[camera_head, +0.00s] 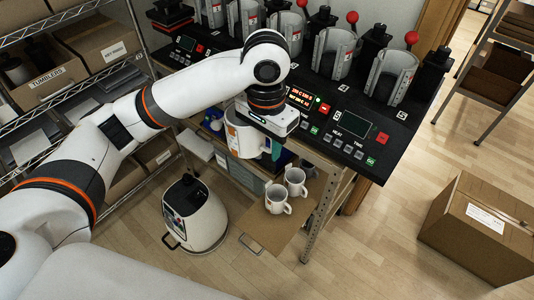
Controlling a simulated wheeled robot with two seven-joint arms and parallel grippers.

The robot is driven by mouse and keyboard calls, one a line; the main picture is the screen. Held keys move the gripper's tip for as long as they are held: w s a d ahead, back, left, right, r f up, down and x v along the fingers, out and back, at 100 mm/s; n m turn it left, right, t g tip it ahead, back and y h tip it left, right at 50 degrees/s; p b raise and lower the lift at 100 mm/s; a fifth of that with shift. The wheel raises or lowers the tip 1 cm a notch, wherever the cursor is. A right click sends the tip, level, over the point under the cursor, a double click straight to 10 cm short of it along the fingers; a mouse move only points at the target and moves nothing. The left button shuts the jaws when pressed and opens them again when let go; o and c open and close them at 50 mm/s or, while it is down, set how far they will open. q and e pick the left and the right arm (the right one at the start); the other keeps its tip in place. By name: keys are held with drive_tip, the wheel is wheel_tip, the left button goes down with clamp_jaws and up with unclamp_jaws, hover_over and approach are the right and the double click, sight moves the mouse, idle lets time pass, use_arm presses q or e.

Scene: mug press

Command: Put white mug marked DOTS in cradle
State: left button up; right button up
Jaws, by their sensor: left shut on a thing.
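My left gripper (268,146) is shut on a white mug (241,137) with an orange mark on its side. It holds the mug in the air in front of the press bench's front edge. The mug looks roughly upright. The gripper body covers part of it, and I cannot read any word on it. Several open grey cradles stand in a row on the black press bench, among them one at the right (388,77) and one in the middle (333,54). The cradles that I can see into look empty. My right gripper is not in view.
Two white mugs, a rear one (295,181) and a front one (277,199), stand on a brown board (262,232) below the bench. A white bin-like machine (194,213) stands on the floor. Red-knobbed levers (411,38) rise beside the cradles. A cardboard box (480,232) is at right.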

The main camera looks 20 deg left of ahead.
use_arm(q)
wheel_tip(320, 180, up, 15)
drive_tip(key=shift+s, duration=0.3)
idle(0.3)
drive_tip(key=shift+a+f, duration=0.1)
